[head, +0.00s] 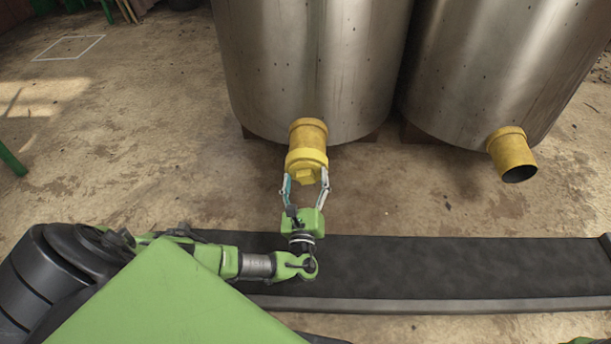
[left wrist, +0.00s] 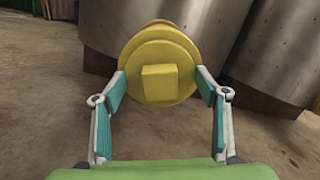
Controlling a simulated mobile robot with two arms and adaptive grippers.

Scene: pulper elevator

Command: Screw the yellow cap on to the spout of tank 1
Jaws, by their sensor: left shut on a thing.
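The yellow cap (head: 306,160) is at the open end of the yellow spout (head: 308,133) on the left steel tank (head: 310,60). It looks in line with the spout and covers its mouth; I cannot tell how far it is threaded. My left gripper (head: 306,181) is shut on the cap from the front. In the left wrist view the cap (left wrist: 158,58) faces me with its square knob (left wrist: 160,83) in the middle. The fingers of my left gripper (left wrist: 160,92) lie at its left and right edges. My right gripper is not in view.
A second steel tank (head: 505,60) stands at the right with an uncapped yellow spout (head: 513,154). A long dark conveyor belt (head: 450,265) runs under my left arm, in front of the tanks. The concrete floor (head: 130,150) at the left is mostly clear.

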